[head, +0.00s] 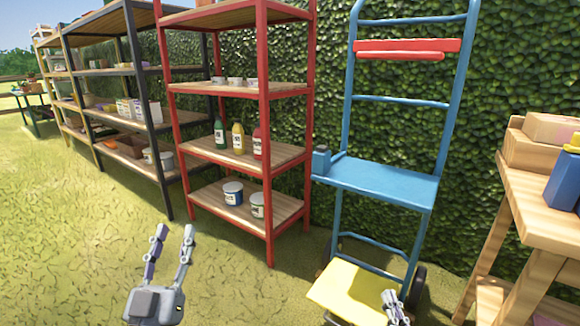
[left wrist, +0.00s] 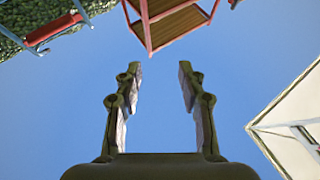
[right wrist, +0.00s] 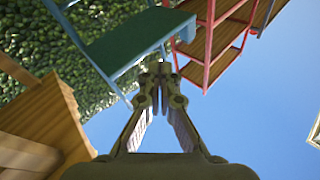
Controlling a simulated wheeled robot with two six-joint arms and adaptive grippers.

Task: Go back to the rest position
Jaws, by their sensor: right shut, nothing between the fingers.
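My left gripper (head: 172,245) is at the lower left of the head view, over the grass and in front of the red shelf. Its two fingers stand apart with nothing between them, and the left wrist view shows the same wide gap (left wrist: 160,95). My right gripper (head: 396,302) is at the bottom edge of the head view, in front of the yellow base of the blue hand truck. In the right wrist view its fingertips (right wrist: 161,72) meet and hold nothing. Most of the right gripper's body is outside the head view.
A red-framed shelf (head: 266,130) holds bottles and cans. A blue hand truck (head: 385,182) with a yellow base plate (head: 345,292) stands right of it, a small blue item (head: 321,161) on its platform. A wooden table (head: 545,205) is at the right. Open grass (head: 70,240) lies left.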

